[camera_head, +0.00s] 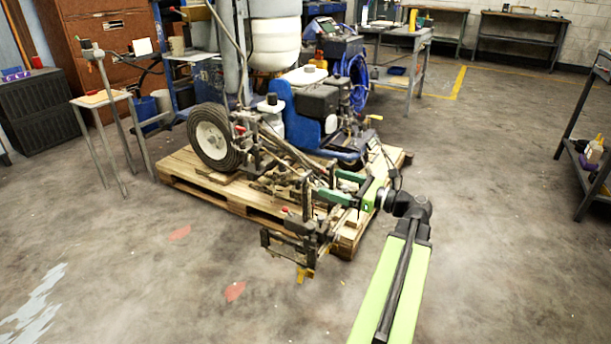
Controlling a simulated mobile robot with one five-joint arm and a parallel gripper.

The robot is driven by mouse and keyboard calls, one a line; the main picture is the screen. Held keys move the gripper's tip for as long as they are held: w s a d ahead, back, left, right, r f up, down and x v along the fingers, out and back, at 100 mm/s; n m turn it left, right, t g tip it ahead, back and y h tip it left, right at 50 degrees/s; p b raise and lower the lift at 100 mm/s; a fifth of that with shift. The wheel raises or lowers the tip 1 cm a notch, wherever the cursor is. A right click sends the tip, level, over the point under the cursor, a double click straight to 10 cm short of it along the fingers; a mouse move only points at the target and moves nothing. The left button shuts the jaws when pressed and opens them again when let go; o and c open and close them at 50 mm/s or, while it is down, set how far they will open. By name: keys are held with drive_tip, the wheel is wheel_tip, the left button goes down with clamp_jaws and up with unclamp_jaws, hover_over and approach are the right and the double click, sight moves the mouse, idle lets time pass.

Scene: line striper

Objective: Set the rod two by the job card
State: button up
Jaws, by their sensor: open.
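The line striper (305,115), with a blue body and a white-hubbed wheel (212,137), stands on a wooden pallet (225,192). A dark metal frame with rods and brackets (290,243) sticks out over the pallet's front edge. My gripper (328,184) is open, its green fingers pointing left at this frame from the right. I cannot tell whether the fingers touch or straddle any rod. The rods are too small and crowded to tell which is rod two. A small white card-like panel (142,46) shows at upper left; I cannot read it or tell whether it is the job card.
A small stand (103,98) is left of the pallet, beside a dark cabinet (40,110). A workbench (405,38) stands behind, and a shelf (590,165) at the right edge. The concrete floor in front is clear apart from red and white paint marks.

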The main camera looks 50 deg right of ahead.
sight(307, 176)
drive_tip(key=x, duration=1)
drive_tip(key=shift+w, duration=0.35)
drive_tip(key=c, duration=1.9)
drive_tip(key=shift+f, duration=0.1)
clamp_jaws()
